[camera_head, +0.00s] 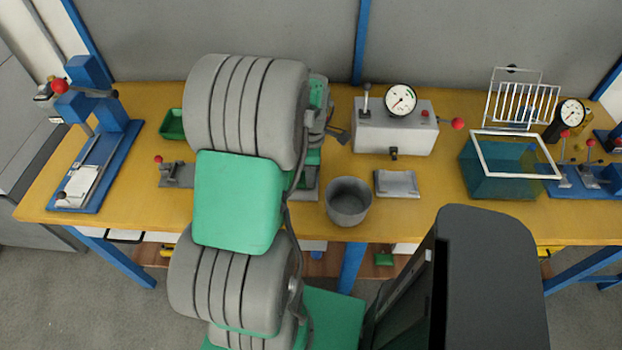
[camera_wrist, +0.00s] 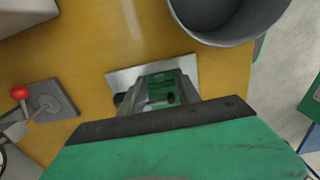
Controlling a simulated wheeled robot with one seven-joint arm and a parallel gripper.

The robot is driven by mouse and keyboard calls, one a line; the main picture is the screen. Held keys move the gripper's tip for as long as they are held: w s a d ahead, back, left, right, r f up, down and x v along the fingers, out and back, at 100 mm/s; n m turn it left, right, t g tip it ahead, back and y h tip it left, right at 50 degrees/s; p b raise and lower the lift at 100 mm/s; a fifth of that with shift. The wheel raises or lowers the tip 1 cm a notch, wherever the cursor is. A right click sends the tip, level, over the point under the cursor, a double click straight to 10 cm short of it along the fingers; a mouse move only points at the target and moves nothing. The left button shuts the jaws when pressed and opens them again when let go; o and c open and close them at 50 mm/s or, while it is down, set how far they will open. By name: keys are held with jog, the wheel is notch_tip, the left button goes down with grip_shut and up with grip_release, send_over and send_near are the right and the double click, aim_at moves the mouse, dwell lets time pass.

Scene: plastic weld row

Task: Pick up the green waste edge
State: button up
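In the wrist view my gripper (camera_wrist: 160,88) points down over a light grey plate (camera_wrist: 122,78), its fingers apart. A small green piece (camera_wrist: 158,84) with dark marks shows between the fingers; it may be the green waste edge, but its outline is partly hidden. I cannot make out contact between it and the fingers. In the head view my arm covers most of this spot, and the green waste edge cannot be made out there.
A grey bucket (camera_head: 348,203) stands close to my gripper; it also shows in the wrist view (camera_wrist: 225,20). A red-knobbed lever fixture (camera_wrist: 45,103) is on the other side. A gauge box (camera_head: 394,127) and a teal tank (camera_head: 490,175) stand further right on the yellow bench (camera_head: 430,205).

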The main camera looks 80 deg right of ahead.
jog(key=shift+a+f, duration=0.3)
jog(key=shift+f, duration=0.1)
grip_shut()
